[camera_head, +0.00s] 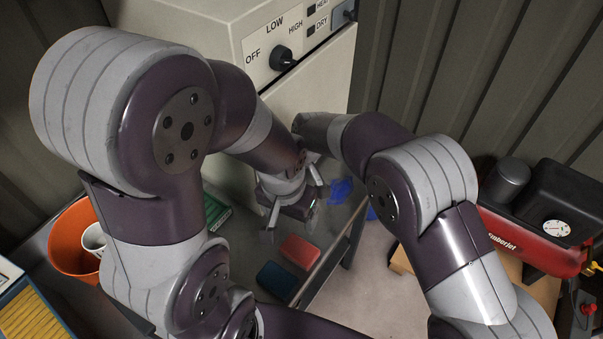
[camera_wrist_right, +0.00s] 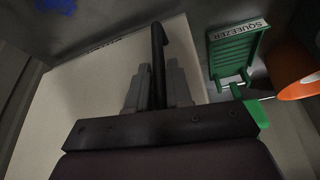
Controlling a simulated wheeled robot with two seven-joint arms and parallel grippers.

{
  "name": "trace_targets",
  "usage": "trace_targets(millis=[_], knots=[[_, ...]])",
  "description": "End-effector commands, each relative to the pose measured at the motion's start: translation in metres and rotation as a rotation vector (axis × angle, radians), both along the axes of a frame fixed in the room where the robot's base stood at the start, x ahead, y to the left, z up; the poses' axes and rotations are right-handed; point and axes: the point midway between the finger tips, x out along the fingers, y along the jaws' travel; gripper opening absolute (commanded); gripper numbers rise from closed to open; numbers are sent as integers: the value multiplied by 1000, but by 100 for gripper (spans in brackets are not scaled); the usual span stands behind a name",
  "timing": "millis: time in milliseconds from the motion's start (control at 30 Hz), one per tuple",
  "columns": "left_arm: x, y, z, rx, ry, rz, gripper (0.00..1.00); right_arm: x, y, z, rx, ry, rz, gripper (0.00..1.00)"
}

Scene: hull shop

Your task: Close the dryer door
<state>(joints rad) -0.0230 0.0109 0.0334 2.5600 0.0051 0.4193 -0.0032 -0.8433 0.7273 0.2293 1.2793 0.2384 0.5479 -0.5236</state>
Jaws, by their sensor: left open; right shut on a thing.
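The dryer (camera_head: 205,18) is a pale cabinet at the top centre of the head view, with a black knob and OFF, LOW, HIGH labels. Its pale front (camera_head: 322,82) runs down behind my arms. In the right wrist view a pale panel, apparently the door (camera_wrist_right: 88,85), carries a dark bar handle (camera_wrist_right: 158,42). My right gripper (camera_wrist_right: 157,85) has its grey fingers on both sides of this handle and is shut on it. In the head view my left forearm hides it. My left gripper (camera_head: 291,217) is open and empty above the bench. I cannot tell the door's angle.
On the dark bench are a red block (camera_head: 299,251), a blue block (camera_head: 277,281) and an orange bucket (camera_head: 72,243). A green squeezer (camera_wrist_right: 236,52) lies near the panel. A red compressor (camera_head: 535,240) stands at right.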

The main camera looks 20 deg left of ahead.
Motion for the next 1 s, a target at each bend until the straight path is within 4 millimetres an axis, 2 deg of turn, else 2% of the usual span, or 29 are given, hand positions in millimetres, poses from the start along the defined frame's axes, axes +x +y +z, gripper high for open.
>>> trace_targets(millis=[133,500,533,600,1000], knots=[[0,0,2,0,0,0,78,2,9,4,11,-10,-1,0],[0,0,2,0,0,0,78,1,12,4,15,-12,0,0],[0,0,2,0,0,0,78,1,12,4,15,-12,0,23],[0,0,2,0,0,0,78,1,11,4,13,-10,0,40],[0,0,2,0,0,0,78,0,9,0,5,-4,0,40]])
